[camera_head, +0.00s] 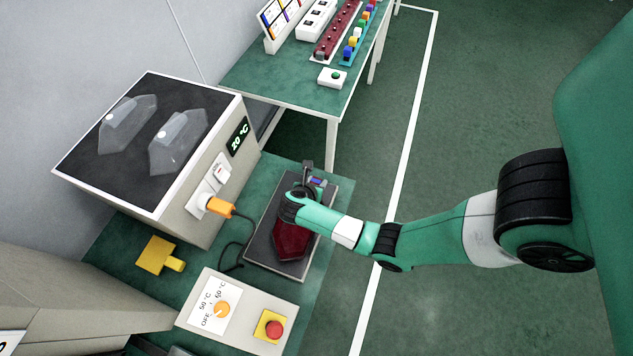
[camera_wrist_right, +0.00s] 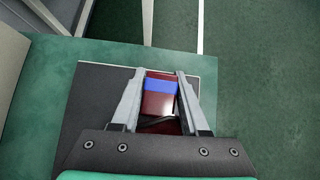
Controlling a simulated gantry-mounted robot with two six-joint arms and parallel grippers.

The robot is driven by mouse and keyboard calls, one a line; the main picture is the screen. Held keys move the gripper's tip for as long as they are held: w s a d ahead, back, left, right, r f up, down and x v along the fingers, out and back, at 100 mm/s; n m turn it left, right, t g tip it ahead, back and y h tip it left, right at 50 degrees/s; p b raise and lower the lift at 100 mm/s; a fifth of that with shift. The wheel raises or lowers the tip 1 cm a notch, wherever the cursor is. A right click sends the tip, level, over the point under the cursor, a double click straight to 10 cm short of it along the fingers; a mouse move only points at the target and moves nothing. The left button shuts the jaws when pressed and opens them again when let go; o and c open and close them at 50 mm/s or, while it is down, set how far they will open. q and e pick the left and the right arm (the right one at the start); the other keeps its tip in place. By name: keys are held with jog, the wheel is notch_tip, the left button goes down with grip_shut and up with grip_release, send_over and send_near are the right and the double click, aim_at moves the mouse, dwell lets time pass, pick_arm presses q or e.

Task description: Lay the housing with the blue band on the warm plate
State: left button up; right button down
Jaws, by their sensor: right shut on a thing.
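The housing is dark red with a blue band. In the right wrist view the banded housing (camera_wrist_right: 158,104) sits between the fingers of my right gripper (camera_wrist_right: 156,84). In the head view the blue band (camera_head: 317,182) shows at the gripper (camera_head: 306,176), and a dark red body (camera_head: 291,243) shows below my wrist. My arm hides the part between. My right gripper is shut on the housing. The housing is over a flat dark plate (camera_head: 262,262); whether it touches it, I cannot tell. The plate also shows in the right wrist view (camera_wrist_right: 88,112). My left gripper is not in view.
A box (camera_head: 220,140) reading 20 °C carries two clear housings (camera_head: 128,118) (camera_head: 178,138). A black cable (camera_head: 240,243) runs near the plate from an orange plug (camera_head: 220,207). A control panel (camera_head: 250,302) with an orange dial and red button stands in front.

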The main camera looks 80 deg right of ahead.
jog(key=shift+f, duration=0.1)
jog(key=shift+c, duration=1.8)
grip_release()
jog(key=shift+a+r, duration=0.1)
jog(key=shift+r, duration=0.15)
jog(key=p+v, duration=0.2)
jog(key=v, duration=0.9)
jog(key=shift+a+r+p, duration=0.2)
jog(key=shift+a+p, duration=0.1)
